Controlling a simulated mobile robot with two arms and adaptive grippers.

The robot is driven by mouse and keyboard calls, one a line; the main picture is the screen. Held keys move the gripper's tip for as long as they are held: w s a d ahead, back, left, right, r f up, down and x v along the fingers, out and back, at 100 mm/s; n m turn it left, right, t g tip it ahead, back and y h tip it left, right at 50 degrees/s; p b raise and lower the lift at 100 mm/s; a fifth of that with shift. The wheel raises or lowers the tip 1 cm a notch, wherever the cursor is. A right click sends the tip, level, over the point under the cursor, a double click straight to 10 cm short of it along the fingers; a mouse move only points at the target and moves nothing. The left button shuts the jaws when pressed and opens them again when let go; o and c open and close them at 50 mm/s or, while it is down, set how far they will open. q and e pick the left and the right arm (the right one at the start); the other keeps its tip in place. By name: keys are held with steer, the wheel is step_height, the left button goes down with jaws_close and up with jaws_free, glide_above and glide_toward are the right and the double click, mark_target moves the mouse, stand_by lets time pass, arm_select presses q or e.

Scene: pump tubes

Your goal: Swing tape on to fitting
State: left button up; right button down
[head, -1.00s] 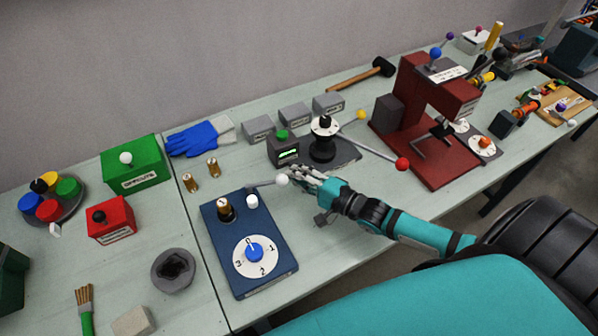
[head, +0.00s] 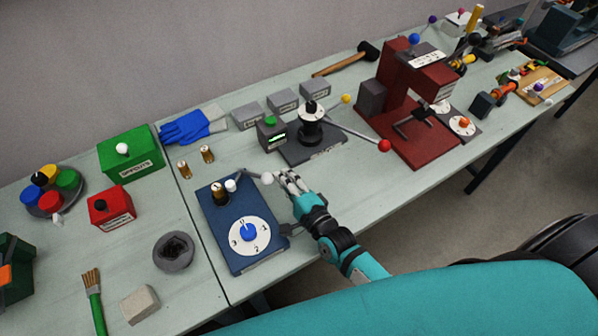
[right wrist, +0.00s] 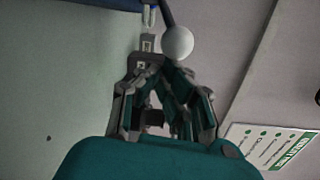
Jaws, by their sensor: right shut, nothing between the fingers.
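The blue fixture (head: 215,235) sits on the bench with a numbered white dial and blue knob on its top. At its back end a brass fitting (head: 219,193) stands upright, with the small white tape roll (head: 231,185) close beside it; I cannot tell if they touch. A lever with a white ball (head: 266,178) sticks out to the right. My right gripper (head: 283,178) is shut and empty, with its tips right by the ball. In the right wrist view the ball (right wrist: 178,43) is at the fingertips, not between them. My left gripper is not in view.
Two loose brass fittings (head: 195,161) and a blue glove (head: 190,128) lie behind the fixture. A black-based device (head: 312,140) with a red-ball lever stands behind and right of my gripper. A grey ring (head: 173,252) lies left of the fixture. Bench right of my gripper is clear.

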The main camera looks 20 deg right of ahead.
steer(key=shift+s+a+f, duration=0.1)
steer(key=shift+s+a, duration=0.4)
steer(key=shift+s, duration=0.05)
stand_by(0.4)
